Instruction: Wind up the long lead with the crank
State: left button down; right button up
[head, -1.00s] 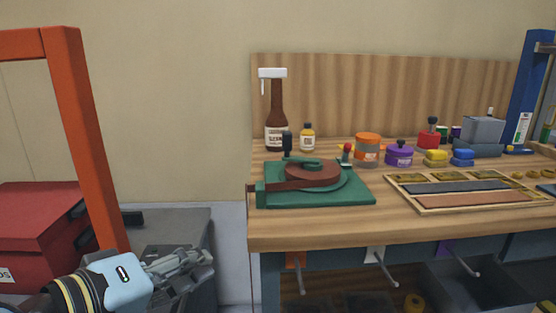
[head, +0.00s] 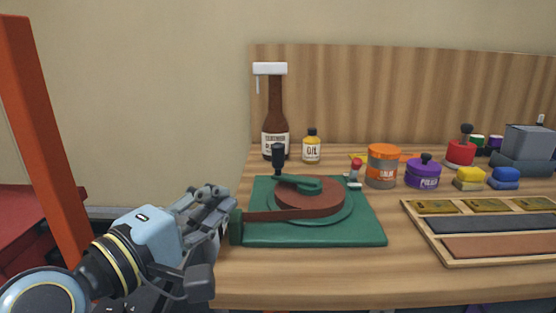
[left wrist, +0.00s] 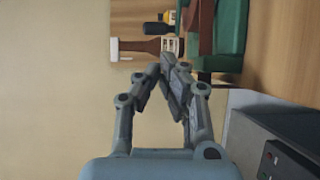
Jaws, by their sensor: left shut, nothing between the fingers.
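A green winder base (head: 345,238) sits at the left end of the wooden bench top. On it lies a brown lead coiled on a round reel (head: 320,197), with a straight length (head: 285,215) running left through a green block at the base's edge. A green crank arm (head: 298,183) crosses the coil's top, with an upright black knob (head: 278,158). My left gripper (head: 222,205) is shut and empty, just left of the winder and apart from the knob. In the left wrist view the fingertips (left wrist: 165,72) meet, and the green base (left wrist: 230,35) shows beyond. My right gripper is not in view.
Behind the winder stand a brown bottle (head: 275,115) and a small oil bottle (head: 311,147). An orange-lidded jar (head: 382,167) and a purple pot (head: 423,172) stand right of it. A wooden tray (head: 425,240) lies at the right. An orange post (head: 45,140) rises at the left.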

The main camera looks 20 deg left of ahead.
pick_arm(q)
jog(key=shift+w+d+r, duration=0.1)
jog(key=shift+w, duration=0.3)
send_near(275, 162)
jog(key=x, duration=0.6)
jog(key=shift+w, duration=0.35)
jog(key=shift+w+d, duration=0.1)
jog(key=shift+w, duration=0.2)
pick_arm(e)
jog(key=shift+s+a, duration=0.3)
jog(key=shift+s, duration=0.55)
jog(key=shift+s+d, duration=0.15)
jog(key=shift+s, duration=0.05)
